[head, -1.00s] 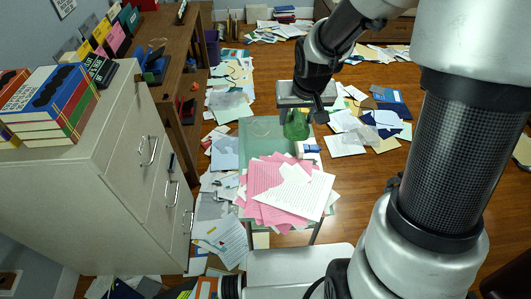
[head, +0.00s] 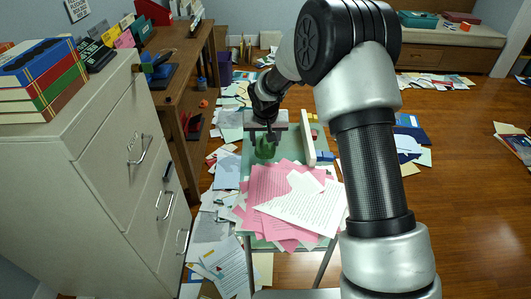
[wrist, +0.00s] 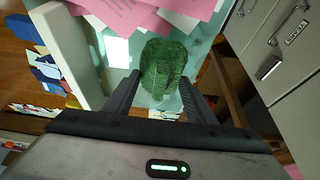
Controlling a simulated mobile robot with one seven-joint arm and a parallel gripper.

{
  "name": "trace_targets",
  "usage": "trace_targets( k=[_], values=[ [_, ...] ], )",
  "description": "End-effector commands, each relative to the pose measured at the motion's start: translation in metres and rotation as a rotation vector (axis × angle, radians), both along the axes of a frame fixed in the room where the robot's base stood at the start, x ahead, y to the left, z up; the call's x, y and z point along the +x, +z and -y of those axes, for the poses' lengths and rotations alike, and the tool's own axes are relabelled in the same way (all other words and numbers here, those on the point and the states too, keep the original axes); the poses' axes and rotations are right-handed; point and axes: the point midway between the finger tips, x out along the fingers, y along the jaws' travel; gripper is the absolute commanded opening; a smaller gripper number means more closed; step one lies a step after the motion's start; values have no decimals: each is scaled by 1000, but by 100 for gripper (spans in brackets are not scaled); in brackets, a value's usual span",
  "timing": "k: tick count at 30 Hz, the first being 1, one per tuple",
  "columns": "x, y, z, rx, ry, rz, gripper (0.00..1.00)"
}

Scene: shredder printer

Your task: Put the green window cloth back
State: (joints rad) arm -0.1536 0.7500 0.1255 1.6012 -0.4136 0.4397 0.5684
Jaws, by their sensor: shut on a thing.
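The green window cloth (head: 265,149) is a crumpled, dark green bundle. It is at the far end of a small table with a pale green top (head: 289,153). My gripper (head: 266,136) reaches down from above and is shut on the cloth. In the wrist view the cloth (wrist: 163,68) sits between the two dark fingers of my gripper (wrist: 157,92) and sticks out past their tips. I cannot tell whether the cloth touches the tabletop.
Pink and white papers (head: 285,200) cover the table's near part. An upright white panel (head: 307,138) stands right of the cloth. A cream filing cabinet (head: 105,160) and wooden desk (head: 185,75) stand left. Papers litter the floor; wood floor (head: 465,190) is clear at right.

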Motion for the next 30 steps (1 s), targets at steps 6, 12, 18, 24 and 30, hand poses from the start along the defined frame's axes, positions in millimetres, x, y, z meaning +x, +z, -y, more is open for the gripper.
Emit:
trace_targets(
  k=[6, 12, 18, 24, 30],
  values=[
    [0, -26, 0, -1, 2, -1, 29],
    [0, -42, 0, 1, 1, 1, 29],
    [0, -43, 0, 1, 0, 1, 29],
    [0, -45, 0, 0, 0, 1, 65],
    [0, -45, 0, 1, 0, 1, 69]
  ],
)
